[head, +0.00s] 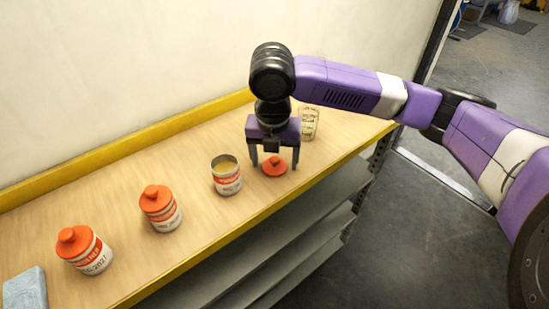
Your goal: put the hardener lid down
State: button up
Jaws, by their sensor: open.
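The hardener lid (275,169) is orange-red with a raised knob and lies on the wooden bench. My gripper (274,165) is right above it, pointing down and open, with one finger on each side of the lid. I cannot tell whether the fingers touch it. An open can (226,175) with a red and white label stands just left of the lid, and its tan contents show. Two more cans with orange lids stand farther left, one at the middle left (160,208) and one labelled as hardener (84,250).
A clear cup with dark markings (309,122) stands behind my gripper at the right. A blue-grey cloth or sponge (25,289) lies at the far left. The bench (120,185) has a yellow edge strip, a wall behind and grey shelves (300,240) below.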

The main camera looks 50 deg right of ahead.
aim_at(274, 172)
notch_tip(274, 172, up, 12)
jog(key=a, duration=0.1)
jog(key=shift+s+a, duration=0.3)
jog(key=shift+s, duration=0.15)
dwell(0.4)
